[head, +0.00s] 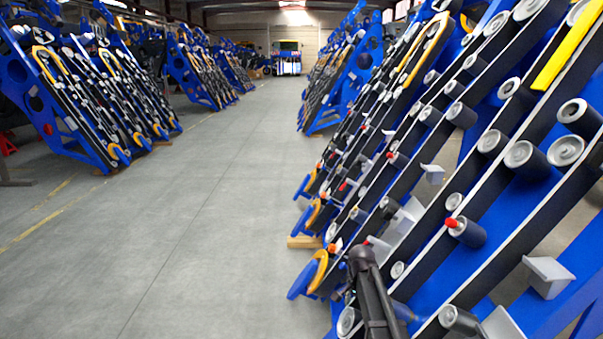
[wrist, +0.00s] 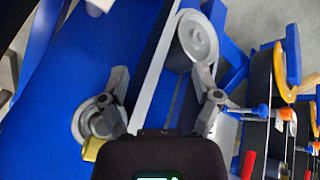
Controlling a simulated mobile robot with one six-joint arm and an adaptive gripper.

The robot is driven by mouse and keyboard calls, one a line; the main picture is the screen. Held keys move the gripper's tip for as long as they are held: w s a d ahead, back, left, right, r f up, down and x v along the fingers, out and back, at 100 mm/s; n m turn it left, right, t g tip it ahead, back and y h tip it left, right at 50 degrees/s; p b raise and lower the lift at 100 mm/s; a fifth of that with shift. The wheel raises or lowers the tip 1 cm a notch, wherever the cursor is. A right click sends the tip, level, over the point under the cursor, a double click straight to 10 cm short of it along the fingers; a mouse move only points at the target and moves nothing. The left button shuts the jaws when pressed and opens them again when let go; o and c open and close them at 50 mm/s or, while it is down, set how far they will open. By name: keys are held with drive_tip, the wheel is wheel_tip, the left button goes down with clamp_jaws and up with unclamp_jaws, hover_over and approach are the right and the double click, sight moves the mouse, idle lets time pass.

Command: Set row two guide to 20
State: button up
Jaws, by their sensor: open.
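The harvester chassis (head: 540,215) fills the right side of the head view, with sloping rows of dark belts, rollers and blue frame. I cannot tell which part is the row two guide, and no scale or number is readable. My gripper (wrist: 162,75) is open in the wrist view, its two grey fingers apart on either side of a pale sloping bar (wrist: 157,75). A pale roller (wrist: 197,37) is beyond the right finger. A second roller (wrist: 84,122) is partly hidden behind the left finger. I see nothing held. In the head view my dark arm is at the chassis's lower front.
A red-capped roller (head: 468,232) and a grey bracket (head: 549,277) stick out from the chassis. In the wrist view, an orange-ended part (wrist: 262,110) and a red knob (wrist: 248,165) lie to the right. More chassis (head: 75,95) stand at left; the grey aisle floor (head: 190,200) is clear.

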drive_tip(key=s+f+n+b, duration=0.15)
drive_tip(key=s+n, duration=0.85)
drive_tip(key=s, duration=1.1)
wheel_tip(320, 180, up, 37)
drive_tip(key=p, duration=3.7)
drive_tip(key=shift+w, duration=0.15)
